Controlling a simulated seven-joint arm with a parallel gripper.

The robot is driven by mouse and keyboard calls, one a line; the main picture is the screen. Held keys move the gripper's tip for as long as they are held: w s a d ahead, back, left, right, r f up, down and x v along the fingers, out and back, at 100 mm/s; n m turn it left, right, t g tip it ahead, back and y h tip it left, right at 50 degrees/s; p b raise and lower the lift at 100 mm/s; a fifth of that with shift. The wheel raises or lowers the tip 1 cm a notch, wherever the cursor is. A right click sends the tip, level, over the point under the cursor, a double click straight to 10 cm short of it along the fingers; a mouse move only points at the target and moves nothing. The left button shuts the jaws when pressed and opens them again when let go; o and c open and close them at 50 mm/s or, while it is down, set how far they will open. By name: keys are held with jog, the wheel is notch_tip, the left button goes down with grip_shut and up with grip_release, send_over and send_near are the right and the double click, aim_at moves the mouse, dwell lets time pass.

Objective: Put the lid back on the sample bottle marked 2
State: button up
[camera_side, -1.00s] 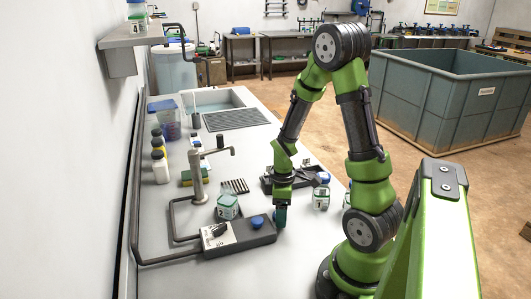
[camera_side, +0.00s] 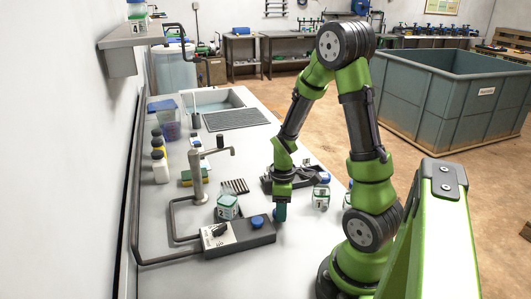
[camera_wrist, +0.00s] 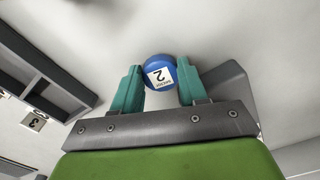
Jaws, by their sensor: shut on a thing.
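A blue round lid (camera_wrist: 159,72) with a white label reading 2 sits between my two teal fingertips in the wrist view. My gripper (camera_wrist: 160,85) is shut on it, one finger on each side. An open-looking clear bottle with a green band (camera_side: 228,207) stands left of my gripper, behind the box. Its label is too small to read surely.
A metal tap (camera_side: 199,178) and bent pipes stand left. Clear bench lies in front.

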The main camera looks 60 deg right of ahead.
notch_tip(320, 180, up, 8)
jog(key=shift+f, duration=0.1)
jog(key=n, duration=0.1)
send_near(228, 188)
jog(key=s+d+f, duration=0.2)
jog(key=s+f, duration=0.1)
jog(key=s, duration=0.1)
jog(key=w+a+r+m, duration=0.2)
jog(key=w+r, duration=0.1)
jog(key=w, duration=0.1)
jog(key=shift+f, duration=3.05)
jog(key=shift+f, duration=0.15)
jog(key=o, duration=1.6)
